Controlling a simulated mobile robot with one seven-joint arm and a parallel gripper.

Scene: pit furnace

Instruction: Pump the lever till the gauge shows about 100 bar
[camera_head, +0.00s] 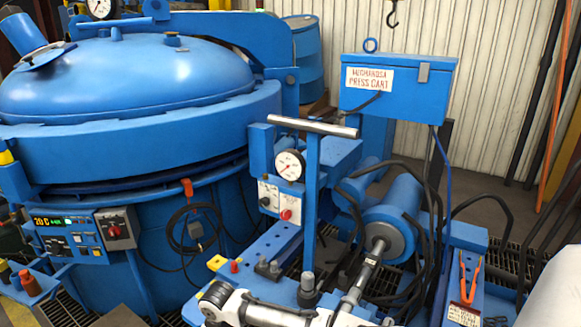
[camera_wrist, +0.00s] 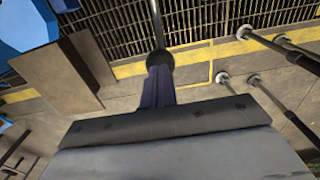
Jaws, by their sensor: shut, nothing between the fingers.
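The pump lever is an upright blue bar (camera_head: 311,190) with a silver crosswise handle (camera_head: 312,126) at its top, standing nearly upright on the press cart. The round white gauge (camera_head: 290,165) is just left of the lever. Its needle points toward the lower left, but its numbers are too small to read. My gripper (camera_wrist: 160,75) is shut and empty in the wrist view, above the floor, with no lever in that view.
A large blue furnace (camera_head: 130,80) fills the left, with a control panel (camera_head: 75,245). A blue labelled box (camera_head: 398,88) and a blue cylinder (camera_head: 392,215) with black hoses stand right of the lever. In the wrist view, metal grating (camera_wrist: 110,25) and yellow floor lines show.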

